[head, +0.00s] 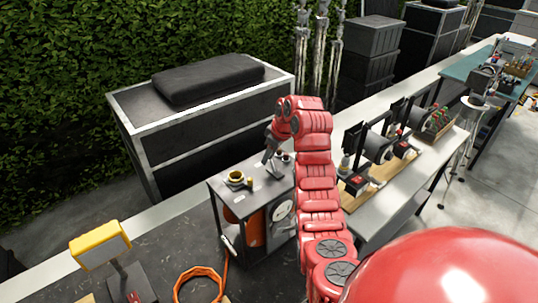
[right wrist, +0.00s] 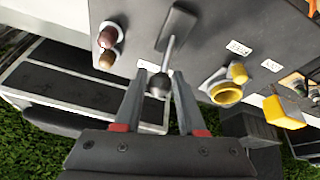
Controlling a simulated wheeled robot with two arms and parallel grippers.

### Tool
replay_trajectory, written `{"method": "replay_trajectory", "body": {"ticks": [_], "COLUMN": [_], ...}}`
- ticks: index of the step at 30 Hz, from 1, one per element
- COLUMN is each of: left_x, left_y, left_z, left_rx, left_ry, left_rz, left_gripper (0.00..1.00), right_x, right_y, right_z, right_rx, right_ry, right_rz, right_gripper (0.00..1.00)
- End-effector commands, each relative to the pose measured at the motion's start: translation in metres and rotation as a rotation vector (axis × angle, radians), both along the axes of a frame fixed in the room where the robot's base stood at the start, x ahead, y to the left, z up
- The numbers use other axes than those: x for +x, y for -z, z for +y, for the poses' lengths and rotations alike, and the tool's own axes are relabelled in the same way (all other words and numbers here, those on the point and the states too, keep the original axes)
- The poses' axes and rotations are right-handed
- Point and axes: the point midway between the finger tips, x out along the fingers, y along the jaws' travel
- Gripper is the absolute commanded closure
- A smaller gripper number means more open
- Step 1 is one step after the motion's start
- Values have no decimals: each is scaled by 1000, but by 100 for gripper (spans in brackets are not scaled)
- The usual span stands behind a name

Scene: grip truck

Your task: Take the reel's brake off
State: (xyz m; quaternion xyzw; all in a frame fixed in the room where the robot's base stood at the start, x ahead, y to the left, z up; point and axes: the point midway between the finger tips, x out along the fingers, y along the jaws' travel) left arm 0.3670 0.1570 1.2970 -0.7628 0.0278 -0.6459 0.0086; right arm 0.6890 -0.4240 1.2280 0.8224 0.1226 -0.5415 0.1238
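The reel cabinet (head: 228,193) is a small grey stand with an orange reel (head: 256,228) inside and a round dial on its side. On its top, a lever with a dark round knob (right wrist: 158,84) rises from a grey slotted plate (right wrist: 177,28); no label shows that it is the brake. My right gripper (head: 268,156) is above the cabinet top. In the right wrist view its two fingers (right wrist: 159,78) are open, one on each side of the knob, with gaps visible. My left gripper is not in view.
A yellow ring fitting (right wrist: 226,92) and two brown knobs (right wrist: 107,46) flank the lever. An orange cable coil (head: 200,285) and a yellow lamp (head: 100,246) are in front. A black case (head: 205,120) stands behind left; a bench (head: 400,200) with equipment stands right.

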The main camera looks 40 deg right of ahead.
Motion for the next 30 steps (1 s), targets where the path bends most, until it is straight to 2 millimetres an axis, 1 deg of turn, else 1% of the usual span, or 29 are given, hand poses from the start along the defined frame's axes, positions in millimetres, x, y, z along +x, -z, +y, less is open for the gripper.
{"method": "replay_trajectory", "body": {"ticks": [1, 3, 6, 30], "left_x": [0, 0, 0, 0], "left_y": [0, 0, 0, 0], "left_z": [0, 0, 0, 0], "left_rx": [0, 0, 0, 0], "left_ry": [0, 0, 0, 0], "left_rz": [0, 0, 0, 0], "left_gripper": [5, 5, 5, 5], "right_x": [0, 0, 0, 0], "right_y": [0, 0, 0, 0], "right_z": [0, 0, 0, 0], "right_rx": [0, 0, 0, 0], "right_ry": [0, 0, 0, -1], "right_rz": [0, 0, 0, -1], "right_gripper": [71, 84, 100, 100]}}
